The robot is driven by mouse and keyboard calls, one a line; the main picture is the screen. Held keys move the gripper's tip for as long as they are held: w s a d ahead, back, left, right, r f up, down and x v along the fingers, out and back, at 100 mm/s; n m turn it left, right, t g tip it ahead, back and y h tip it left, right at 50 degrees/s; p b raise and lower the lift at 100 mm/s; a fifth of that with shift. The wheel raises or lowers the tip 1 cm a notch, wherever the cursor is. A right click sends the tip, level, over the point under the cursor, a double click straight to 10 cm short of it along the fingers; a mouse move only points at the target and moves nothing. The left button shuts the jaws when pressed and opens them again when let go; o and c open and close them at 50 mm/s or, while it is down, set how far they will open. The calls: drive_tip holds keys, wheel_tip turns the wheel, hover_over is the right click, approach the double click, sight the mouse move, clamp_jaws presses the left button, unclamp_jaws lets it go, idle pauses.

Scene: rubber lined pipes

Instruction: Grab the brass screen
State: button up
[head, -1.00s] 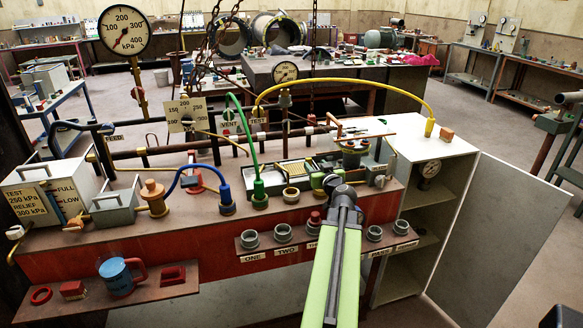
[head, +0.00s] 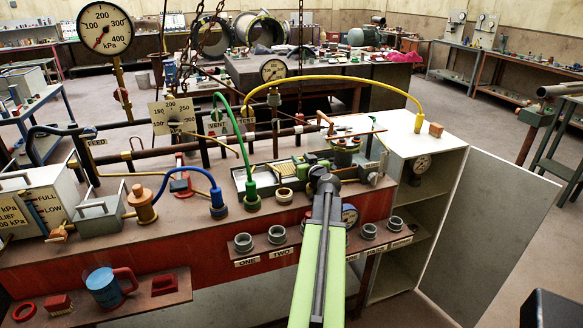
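A small yellowish gridded piece (head: 284,171), which looks like the brass screen, lies in the shallow grey-green tray (head: 238,185) on the red-fronted bench. My gripper (head: 322,178) is at the tray's front edge, to the right of the yellowish piece and apart from it in the picture. My gripper is seen from behind along my green arm, so its fingertips and what lies between them are hidden. A green block (head: 306,160) shows in the tray just beyond my gripper.
A pale ring (head: 285,195) sits at the tray's front. A green hose (head: 245,150) rises at its left end, and a yellow hose (head: 340,79) arches behind. Grey sockets (head: 277,234) line the front ledge.

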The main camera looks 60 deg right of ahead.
drive_tip(key=shift+w+a, duration=0.15)
drive_tip(key=shift+w, duration=0.05)
clamp_jaws()
drive_tip(key=shift+r, duration=0.1)
wheel_tip(320, 180, up, 18)
drive_tip(key=p, duration=1.8)
